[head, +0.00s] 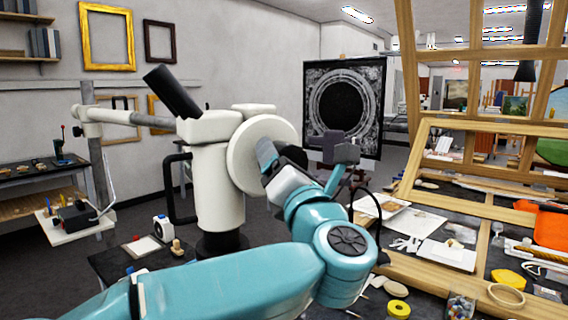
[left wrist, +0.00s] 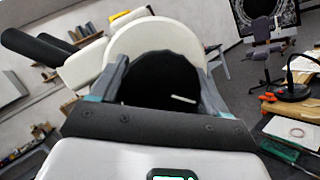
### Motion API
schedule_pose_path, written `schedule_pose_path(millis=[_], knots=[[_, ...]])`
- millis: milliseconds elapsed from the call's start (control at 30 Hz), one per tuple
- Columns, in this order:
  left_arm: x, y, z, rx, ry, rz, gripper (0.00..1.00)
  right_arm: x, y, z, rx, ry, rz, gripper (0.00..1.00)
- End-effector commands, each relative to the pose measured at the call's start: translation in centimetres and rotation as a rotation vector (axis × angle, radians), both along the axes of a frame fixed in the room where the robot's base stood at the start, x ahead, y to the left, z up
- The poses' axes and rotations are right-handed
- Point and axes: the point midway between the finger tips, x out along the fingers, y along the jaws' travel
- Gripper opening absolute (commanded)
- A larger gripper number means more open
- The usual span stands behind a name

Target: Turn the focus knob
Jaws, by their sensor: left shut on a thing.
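The focus knob (head: 293,156) is a black round knob on the big cream disc (head: 253,152) at the side of the white microscope (head: 208,190). In the left wrist view the dark knob (left wrist: 160,78) fills the space between the two finger pads, with the pale disc (left wrist: 158,36) behind it. My left gripper (head: 279,163) is shut on the knob, one finger on each side of it; in the left wrist view the jaws (left wrist: 160,95) straddle it. The gripper and wrist partly hide the knob in the head view. My right gripper is not in view.
Black eyepieces (head: 172,91) stick up at the upper left of the microscope, and a horizontal boom arm (head: 135,117) extends left from it. A wooden workbench (head: 420,262) with papers, tape and an orange cloth (head: 551,226) lies to the right. A framed dark panel (head: 344,105) stands behind.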

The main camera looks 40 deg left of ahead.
Motion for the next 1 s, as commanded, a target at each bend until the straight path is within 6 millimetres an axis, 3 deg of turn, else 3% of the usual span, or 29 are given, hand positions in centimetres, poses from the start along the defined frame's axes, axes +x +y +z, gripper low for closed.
schedule_pose_path(millis=[100, 133, 167, 200, 567, 1000], knots=[[0.0, 0.0, 0.1, -0.001, -0.004, -0.001, 0.45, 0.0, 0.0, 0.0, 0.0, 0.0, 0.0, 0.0], [0.0, 0.0, 0.1, -0.001, -0.004, 0.0, 0.85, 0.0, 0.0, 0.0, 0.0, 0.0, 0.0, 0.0], [0.0, 0.0, 0.1, -0.001, -0.004, 0.0, 0.95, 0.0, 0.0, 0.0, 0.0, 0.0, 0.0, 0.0], [0.0, 0.0, 0.1, -0.001, -0.004, -0.001, 0.97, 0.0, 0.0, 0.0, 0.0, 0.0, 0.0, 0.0], [-0.4, -0.5, -0.3, 0.0, -0.003, -0.002, 0.97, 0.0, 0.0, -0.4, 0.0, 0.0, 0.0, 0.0], [-6.7, -8.5, -3.7, 0.0, -0.005, -0.007, 0.97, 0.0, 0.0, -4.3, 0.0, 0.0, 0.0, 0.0]])
